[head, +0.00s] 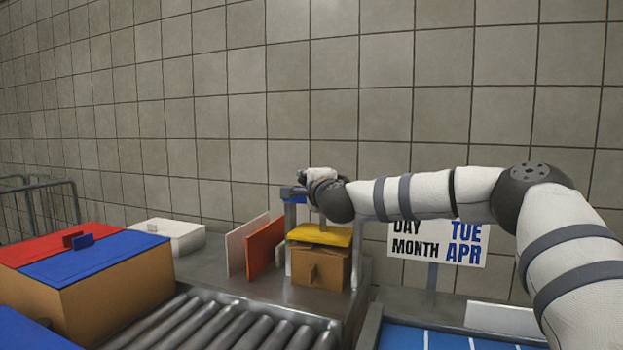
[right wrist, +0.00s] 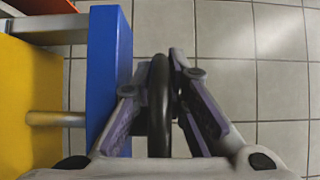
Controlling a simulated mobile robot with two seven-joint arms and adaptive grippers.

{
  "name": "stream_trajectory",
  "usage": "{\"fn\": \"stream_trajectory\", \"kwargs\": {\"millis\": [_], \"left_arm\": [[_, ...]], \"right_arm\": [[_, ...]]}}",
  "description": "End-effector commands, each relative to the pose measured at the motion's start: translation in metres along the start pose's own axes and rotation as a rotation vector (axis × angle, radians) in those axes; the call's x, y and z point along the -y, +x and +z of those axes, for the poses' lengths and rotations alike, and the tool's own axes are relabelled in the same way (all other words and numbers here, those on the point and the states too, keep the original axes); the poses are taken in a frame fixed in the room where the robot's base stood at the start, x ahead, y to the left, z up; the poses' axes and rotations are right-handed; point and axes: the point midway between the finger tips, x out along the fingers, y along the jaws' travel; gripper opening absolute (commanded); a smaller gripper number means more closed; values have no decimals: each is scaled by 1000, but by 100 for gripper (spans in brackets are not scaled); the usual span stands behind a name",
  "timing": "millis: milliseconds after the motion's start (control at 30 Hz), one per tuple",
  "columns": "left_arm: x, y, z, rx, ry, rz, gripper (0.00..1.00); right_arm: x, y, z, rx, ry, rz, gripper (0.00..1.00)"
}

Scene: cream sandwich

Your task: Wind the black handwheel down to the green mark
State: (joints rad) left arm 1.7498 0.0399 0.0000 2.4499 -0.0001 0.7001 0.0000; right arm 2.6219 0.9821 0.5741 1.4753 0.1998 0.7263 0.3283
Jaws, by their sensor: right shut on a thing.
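My right gripper (head: 312,176) is at the top of a small press with a blue crossbeam (head: 291,191). In the right wrist view its fingers (right wrist: 160,75) are shut on the rim of the black handwheel (right wrist: 158,125), seen edge-on. The blue beam (right wrist: 109,65) is just left of the fingers, with a metal rod (right wrist: 55,118) and the yellow plate (right wrist: 25,100) beyond. In the head view the yellow plate (head: 322,236) is over a brown block (head: 318,270); any gap is unclear. My gripper mostly hides the handwheel there. I see no green mark. My left gripper is out of view.
Orange (head: 264,248) and white (head: 238,246) panels stand left of the press. A roller conveyor (head: 210,330) runs in front. A red-and-blue-topped box (head: 120,292) and a white box (head: 180,236) are left. A date sign (head: 437,243) stands right.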

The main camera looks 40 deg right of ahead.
Motion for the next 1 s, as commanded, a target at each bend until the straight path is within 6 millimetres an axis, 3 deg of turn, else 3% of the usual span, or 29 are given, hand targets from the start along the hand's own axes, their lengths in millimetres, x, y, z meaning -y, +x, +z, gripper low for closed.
{"fn": "stream_trajectory", "kwargs": {"millis": [500, 1000], "left_arm": [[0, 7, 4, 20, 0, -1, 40], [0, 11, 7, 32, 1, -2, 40]], "right_arm": [[3, 14, -3, -365, -1, -8, 0], [6, 16, -8, -466, 3, -11, 0]]}}
